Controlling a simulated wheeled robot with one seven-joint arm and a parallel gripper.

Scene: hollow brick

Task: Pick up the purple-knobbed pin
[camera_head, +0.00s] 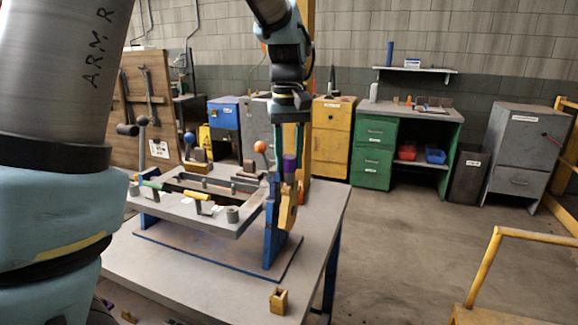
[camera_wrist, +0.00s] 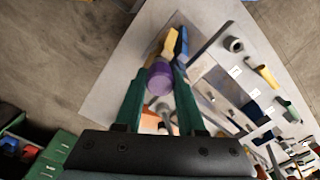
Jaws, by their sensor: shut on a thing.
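The purple-knobbed pin (camera_head: 289,165) is at the right end of the fixture, beside its blue upright (camera_head: 271,235) and above a yellow piece (camera_head: 287,210). In the wrist view its purple knob (camera_wrist: 159,77) sits between the green fingers. My gripper (camera_head: 290,168) points down from above and is shut on the knob. The pin's shaft is hidden, so I cannot tell whether it is still in a hole.
The fixture's grey plate (camera_head: 215,218) carries levers, including an orange-balled one (camera_head: 260,147) close left of my gripper. A small brass-coloured block (camera_head: 278,300) stands on the table (camera_head: 160,278) near its front corner. Open floor lies to the right.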

